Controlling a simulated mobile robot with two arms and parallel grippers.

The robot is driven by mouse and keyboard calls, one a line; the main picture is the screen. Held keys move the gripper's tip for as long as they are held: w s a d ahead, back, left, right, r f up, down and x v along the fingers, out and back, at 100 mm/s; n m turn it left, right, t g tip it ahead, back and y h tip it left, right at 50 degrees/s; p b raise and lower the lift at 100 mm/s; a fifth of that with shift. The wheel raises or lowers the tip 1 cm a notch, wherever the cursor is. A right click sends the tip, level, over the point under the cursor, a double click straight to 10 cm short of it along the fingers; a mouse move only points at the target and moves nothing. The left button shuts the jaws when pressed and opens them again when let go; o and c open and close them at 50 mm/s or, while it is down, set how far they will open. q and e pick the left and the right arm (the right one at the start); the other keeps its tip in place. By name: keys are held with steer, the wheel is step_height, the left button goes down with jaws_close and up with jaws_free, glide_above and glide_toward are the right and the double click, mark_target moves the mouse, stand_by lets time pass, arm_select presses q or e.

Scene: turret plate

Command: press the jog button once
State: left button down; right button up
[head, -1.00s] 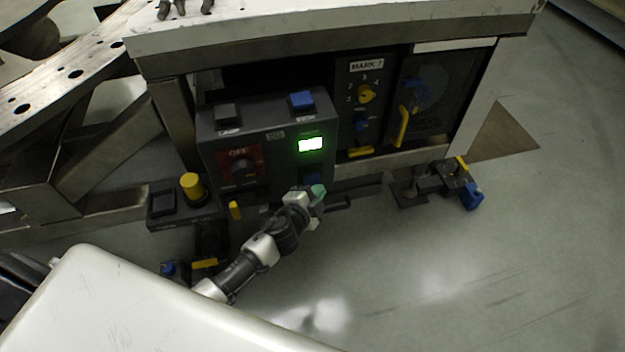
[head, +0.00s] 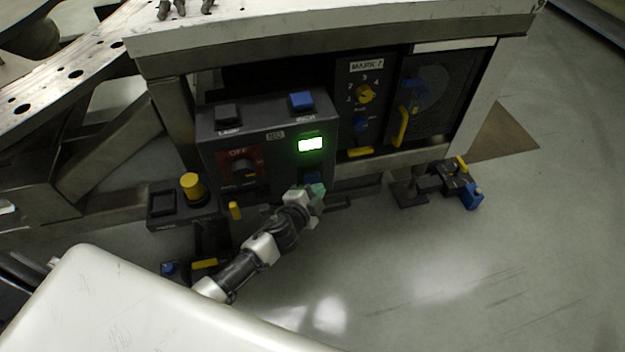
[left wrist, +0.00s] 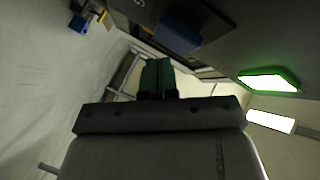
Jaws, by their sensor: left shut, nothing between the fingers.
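The dark control box (head: 210,145) stands under the bench, with a lit green display (head: 311,144) on its front. A blue button (head: 312,175) sits below the display, partly hidden by my left gripper. A large blue block (left wrist: 181,32), likely this button, shows in the left wrist view. No jog label is readable. My left gripper (head: 318,189) is shut and empty, its green fingertips just below and in front of the blue button. In the left wrist view the shut fingertips (left wrist: 158,73) appear apart from the block; contact cannot be told. My right gripper is not in view.
The box top has a black button (head: 228,112) and a blue button (head: 302,100). A red plate with a rotary knob (head: 241,168) is on its front. A yellow button (head: 192,186) stands at left. A blue-and-yellow fixture (head: 460,180) is at right. Open floor lies in front.

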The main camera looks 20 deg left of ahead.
arm_select(q)
steer(key=shift+w+a, duration=0.2)
steer(key=shift+w+a, duration=0.35)
steer(key=shift+w, duration=0.2)
stand_by(0.8)
steer(key=shift+s+d, duration=0.1)
steer(key=shift+s, duration=0.05)
steer(key=shift+s+d, duration=0.5)
steer(key=shift+s, duration=0.25)
